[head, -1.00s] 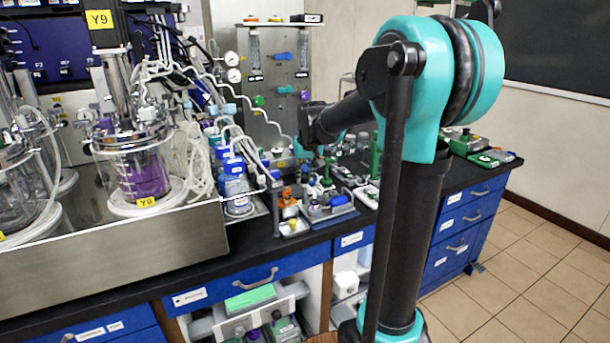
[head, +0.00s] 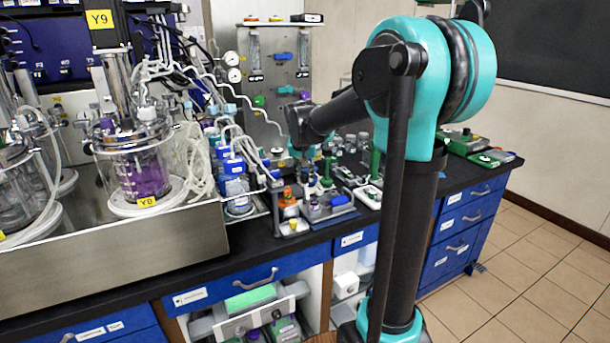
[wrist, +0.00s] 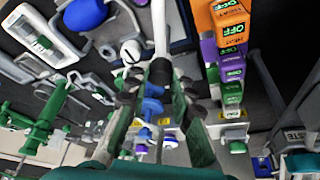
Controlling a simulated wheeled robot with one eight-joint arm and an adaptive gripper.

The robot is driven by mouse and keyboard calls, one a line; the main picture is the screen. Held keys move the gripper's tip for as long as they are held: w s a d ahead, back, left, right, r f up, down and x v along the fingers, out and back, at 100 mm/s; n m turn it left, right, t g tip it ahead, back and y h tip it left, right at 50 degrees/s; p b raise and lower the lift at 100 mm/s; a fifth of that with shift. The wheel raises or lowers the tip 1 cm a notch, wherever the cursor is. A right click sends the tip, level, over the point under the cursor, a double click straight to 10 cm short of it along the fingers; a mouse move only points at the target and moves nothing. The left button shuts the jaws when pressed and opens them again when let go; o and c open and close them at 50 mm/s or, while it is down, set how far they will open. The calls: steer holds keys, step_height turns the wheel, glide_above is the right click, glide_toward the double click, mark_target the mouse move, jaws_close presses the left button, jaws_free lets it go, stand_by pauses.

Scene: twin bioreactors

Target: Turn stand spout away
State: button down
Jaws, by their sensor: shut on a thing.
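In the wrist view my gripper (wrist: 160,92) reaches in from the bottom edge, its dark fingers close together. A pale rod (wrist: 160,30), which looks like the stand spout, runs from the top of the picture to the fingertips, and my gripper is shut on it. The fingers hide its end. A blue part (wrist: 150,106) shows between the fingers; I cannot tell if it belongs to the stand. In the head view my gripper (head: 301,158) is low over the black bench, small and partly hidden among the bench items.
Orange and purple blocks marked OFF (wrist: 230,25) stand close right of the fingers. A green clamp-like part (wrist: 45,125) and a white device (wrist: 45,30) lie to the left. In the head view, blue-capped bottles (head: 235,180) and a glass vessel (head: 140,165) stand left of my gripper.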

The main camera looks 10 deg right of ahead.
steer(key=m, duration=0.2)
steer(key=m+h, duration=0.1)
steer(key=m, duration=0.1)
steer(key=shift+w+a+g+h, duration=0.1)
steer(key=shift+a+g+h, duration=0.05)
steer(key=shift+g+h, duration=0.15)
steer(key=shift+m+g+h, duration=0.5)
steer(key=shift+m, duration=1.4)
steer(key=c, duration=1.3)
jaws_free()
steer(key=v, duration=1.2)
steer(key=shift+w, duration=0.15)
